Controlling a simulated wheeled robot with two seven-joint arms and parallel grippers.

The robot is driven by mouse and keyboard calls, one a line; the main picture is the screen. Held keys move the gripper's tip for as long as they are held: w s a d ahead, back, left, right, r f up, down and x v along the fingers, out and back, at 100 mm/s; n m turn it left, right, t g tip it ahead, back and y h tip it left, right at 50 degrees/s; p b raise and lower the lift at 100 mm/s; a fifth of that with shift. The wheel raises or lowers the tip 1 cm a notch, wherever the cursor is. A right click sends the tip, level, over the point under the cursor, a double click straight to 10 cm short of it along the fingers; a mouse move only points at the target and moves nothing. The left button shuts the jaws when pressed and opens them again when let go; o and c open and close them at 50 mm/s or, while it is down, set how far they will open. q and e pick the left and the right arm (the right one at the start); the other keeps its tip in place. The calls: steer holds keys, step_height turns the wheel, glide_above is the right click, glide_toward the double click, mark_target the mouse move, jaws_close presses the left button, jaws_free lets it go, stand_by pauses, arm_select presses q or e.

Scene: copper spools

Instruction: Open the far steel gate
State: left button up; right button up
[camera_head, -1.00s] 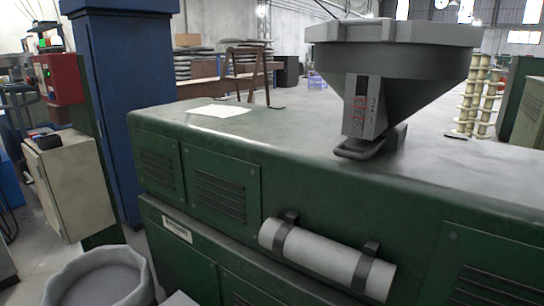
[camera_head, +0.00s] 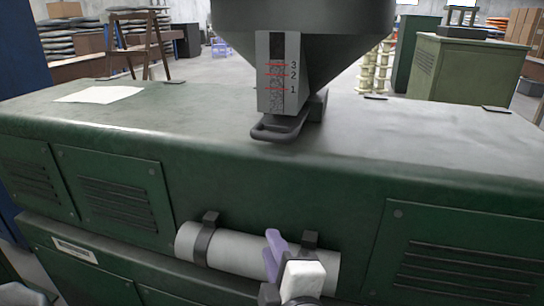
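A grey hopper (camera_head: 345,35) stands on the green machine. A dark grey steel gate with a loop handle (camera_head: 275,134) sticks out at the hopper's foot, just above the machine top. It looks pushed in, but its opening is hidden. My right gripper (camera_head: 274,252), with lavender fingers and a white body, is low in the view, below the handle and apart from it. It overlaps the white cylinder; its finger gap is not clear. My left gripper is not in view.
The green machine's top (camera_head: 190,125) is mostly clear, with a white sheet (camera_head: 100,94) at left. A white cylinder (camera_head: 225,247) is strapped to its front. Pale spool stacks (camera_head: 374,72), a green cabinet (camera_head: 470,75) and a brown wooden frame (camera_head: 137,45) stand behind.

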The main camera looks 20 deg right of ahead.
mark_target(273, 141)
step_height(273, 141, up, 15)
steer(key=s+n+t+h, duration=0.2)
steer(key=t, duration=0.2)
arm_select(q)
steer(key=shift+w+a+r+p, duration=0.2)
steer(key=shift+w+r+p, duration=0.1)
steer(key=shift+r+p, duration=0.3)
arm_select(e)
steer(key=x, duration=1)
steer(key=shift+d+r, duration=0.15)
steer(key=shift+d, duration=0.2)
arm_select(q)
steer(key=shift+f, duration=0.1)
arm_select(e)
jaws_close()
